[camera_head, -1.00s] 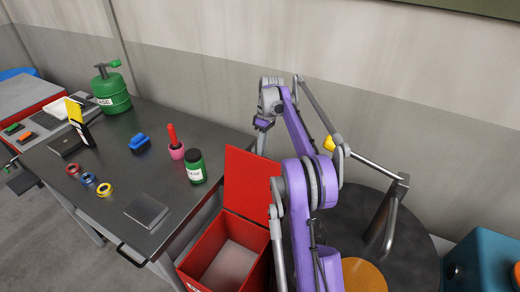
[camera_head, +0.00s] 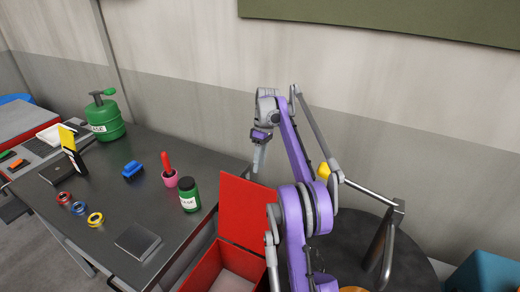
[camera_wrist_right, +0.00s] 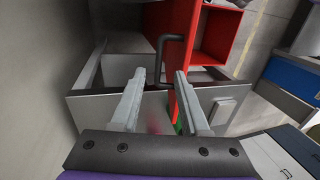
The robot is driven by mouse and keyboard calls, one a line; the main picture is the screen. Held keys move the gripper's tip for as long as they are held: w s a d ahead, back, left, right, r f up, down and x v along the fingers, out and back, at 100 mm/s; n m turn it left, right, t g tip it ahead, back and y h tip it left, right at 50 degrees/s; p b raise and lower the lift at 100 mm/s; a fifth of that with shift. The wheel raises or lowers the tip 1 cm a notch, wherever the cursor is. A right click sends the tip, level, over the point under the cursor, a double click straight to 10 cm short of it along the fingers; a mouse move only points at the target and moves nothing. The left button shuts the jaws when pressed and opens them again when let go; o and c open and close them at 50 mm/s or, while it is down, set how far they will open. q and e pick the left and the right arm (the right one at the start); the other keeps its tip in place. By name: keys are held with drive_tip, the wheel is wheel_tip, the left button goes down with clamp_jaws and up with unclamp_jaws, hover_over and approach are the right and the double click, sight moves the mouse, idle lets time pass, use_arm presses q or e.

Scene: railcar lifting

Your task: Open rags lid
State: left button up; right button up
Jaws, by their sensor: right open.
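The red rags bin (camera_head: 203,270) stands at the right end of the table, partly cut off by the lower edge of the head view. Its red lid (camera_head: 248,208) stands upright, so the bin is open. In the wrist view the lid (camera_wrist_right: 174,22) is seen near edge-on, with the open bin (camera_wrist_right: 217,38) to its right and a dark handle (camera_wrist_right: 161,55) on its left side. My right gripper (camera_head: 258,168) is above and behind the lid, pointing down. In the wrist view the gripper (camera_wrist_right: 160,72) is open, with nothing held between its fingers. My left gripper is not in view.
The dark table (camera_head: 130,205) holds a green can (camera_head: 105,120), a green jar (camera_head: 189,195), a pink cup (camera_head: 170,179), a blue brush (camera_head: 133,170) and several tape rings. A dark round drum (camera_head: 350,245) stands right of the bin. The wall is close behind.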

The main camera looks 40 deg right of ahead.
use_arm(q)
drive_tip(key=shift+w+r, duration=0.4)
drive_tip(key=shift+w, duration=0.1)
use_arm(e)
drive_tip(key=v, duration=0.5)
drive_tip(key=shift+w+a+r, duration=0.15)
drive_tip(key=shift+a+r, duration=0.1)
drive_tip(key=shift+r, duration=0.05)
